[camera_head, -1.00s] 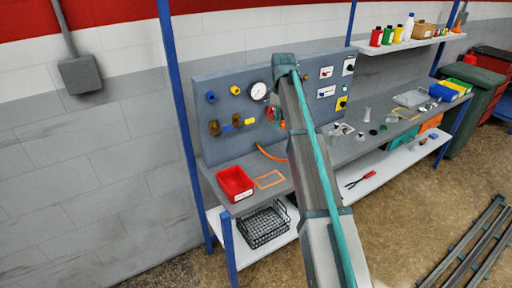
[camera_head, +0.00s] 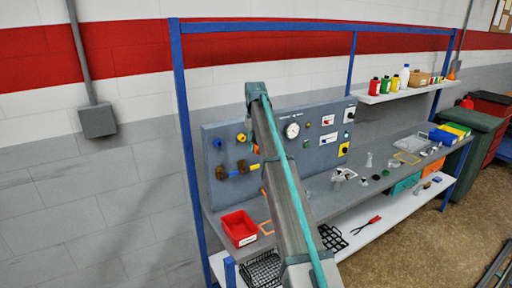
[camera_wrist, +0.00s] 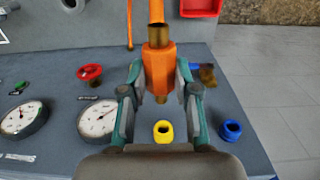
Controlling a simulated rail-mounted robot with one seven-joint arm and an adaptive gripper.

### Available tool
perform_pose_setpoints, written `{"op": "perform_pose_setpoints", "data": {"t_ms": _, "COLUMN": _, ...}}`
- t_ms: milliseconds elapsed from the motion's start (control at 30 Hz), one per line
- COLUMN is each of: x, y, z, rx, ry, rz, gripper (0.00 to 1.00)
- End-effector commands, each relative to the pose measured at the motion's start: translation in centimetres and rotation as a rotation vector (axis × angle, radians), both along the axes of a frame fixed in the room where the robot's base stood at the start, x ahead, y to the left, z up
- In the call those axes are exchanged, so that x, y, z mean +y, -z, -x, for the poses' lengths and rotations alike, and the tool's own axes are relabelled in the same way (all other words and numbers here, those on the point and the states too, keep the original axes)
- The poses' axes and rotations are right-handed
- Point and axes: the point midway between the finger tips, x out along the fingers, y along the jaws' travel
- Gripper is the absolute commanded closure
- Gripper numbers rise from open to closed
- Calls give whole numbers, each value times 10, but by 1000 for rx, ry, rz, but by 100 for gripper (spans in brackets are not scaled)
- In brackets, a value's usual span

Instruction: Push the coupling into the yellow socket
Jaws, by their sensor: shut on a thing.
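In the wrist view, my gripper (camera_wrist: 160,78) is shut on the orange coupling (camera_wrist: 158,62). The coupling has a brass collar at its hose end and a small brass tip at its other end. The yellow socket (camera_wrist: 163,131) is on the grey panel, below the tip in the picture. The tip and the socket show apart; the depth between them is hard to judge. In the head view the yellow socket (camera_head: 241,138) shows just left of my arm. A bit of orange (camera_head: 255,149) shows beside the arm, which hides most of the gripper.
A blue socket (camera_wrist: 231,130) is right of the yellow one in the wrist view. Two gauges and a red valve handle (camera_wrist: 89,72) are to the left. An orange hose runs from the coupling. A red bin (camera_head: 239,228) stands on the bench below the panel.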

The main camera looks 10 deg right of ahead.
Motion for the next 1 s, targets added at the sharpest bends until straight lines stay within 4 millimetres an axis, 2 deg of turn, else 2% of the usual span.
{"op": "perform_pose_setpoints", "data": {"t_ms": 1000, "x": 15, "y": 0, "z": -44, "rx": -1, "ry": -1, "rz": 0, "gripper": 100}}
